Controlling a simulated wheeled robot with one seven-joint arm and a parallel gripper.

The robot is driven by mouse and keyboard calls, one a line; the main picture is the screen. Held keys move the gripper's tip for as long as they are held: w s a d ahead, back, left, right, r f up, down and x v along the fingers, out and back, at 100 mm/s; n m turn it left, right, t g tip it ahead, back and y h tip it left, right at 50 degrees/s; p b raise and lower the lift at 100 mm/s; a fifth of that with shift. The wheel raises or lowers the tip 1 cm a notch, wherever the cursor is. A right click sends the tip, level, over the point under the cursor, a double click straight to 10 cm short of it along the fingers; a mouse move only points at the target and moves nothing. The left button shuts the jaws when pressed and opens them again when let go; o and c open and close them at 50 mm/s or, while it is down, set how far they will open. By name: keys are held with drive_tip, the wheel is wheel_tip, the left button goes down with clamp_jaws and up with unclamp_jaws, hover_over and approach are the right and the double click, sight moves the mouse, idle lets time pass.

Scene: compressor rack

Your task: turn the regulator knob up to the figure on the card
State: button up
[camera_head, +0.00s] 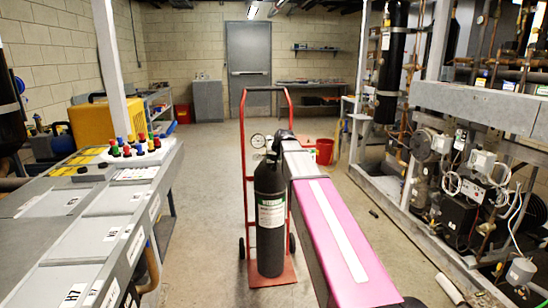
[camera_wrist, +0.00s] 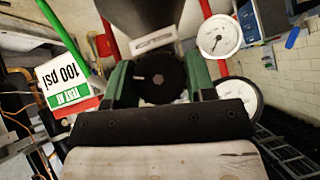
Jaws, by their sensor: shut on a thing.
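The black round regulator knob (camera_wrist: 158,72) is in the middle of the wrist view, between the two green fingers of my gripper (camera_wrist: 160,82). My gripper is shut on it. The card (camera_wrist: 66,82) hangs at the left of the wrist view, upside down, and reads "TEST AT 100 psi". A white dial gauge (camera_wrist: 220,36) shows at the upper right, its needle toward the lower left; its figures are too small to read. A second gauge (camera_wrist: 240,97) is partly hidden by my gripper. In the head view, one gauge (camera_head: 258,140) shows above the dark cylinder (camera_head: 270,215); my arm hides the knob.
The cylinder stands on a red hand truck (camera_head: 245,165). A grey bench (camera_head: 85,225) with coloured-capped fittings (camera_head: 133,147) runs along the left. The compressor rack (camera_head: 475,105) with pipes fills the right. Open floor lies behind, toward a grey door (camera_head: 249,62).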

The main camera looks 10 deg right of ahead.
idle(0.3)
drive_tip(key=o, duration=0.9)
drive_tip(key=shift+o, duration=0.2)
drive_tip(key=v, duration=1.1)
drive_tip(key=shift+f, duration=0.1)
drive_tip(key=s+f+g+h, duration=0.1)
drive_tip(key=s+f+g, duration=0.3)
drive_tip(key=s+f, duration=1)
drive_tip(key=s+a+f+g, duration=0.1)
drive_tip(key=s+f+g, duration=0.4)
drive_tip(key=s+f, duration=1)
wheel_tip(320, 180, down, 8)
drive_tip(key=shift+a+r+n+h, duration=0.1)
drive_tip(key=shift+a+n+h, duration=0.15)
drive_tip(key=shift+n+h, duration=0.15)
drive_tip(key=shift+s, duration=0.1)
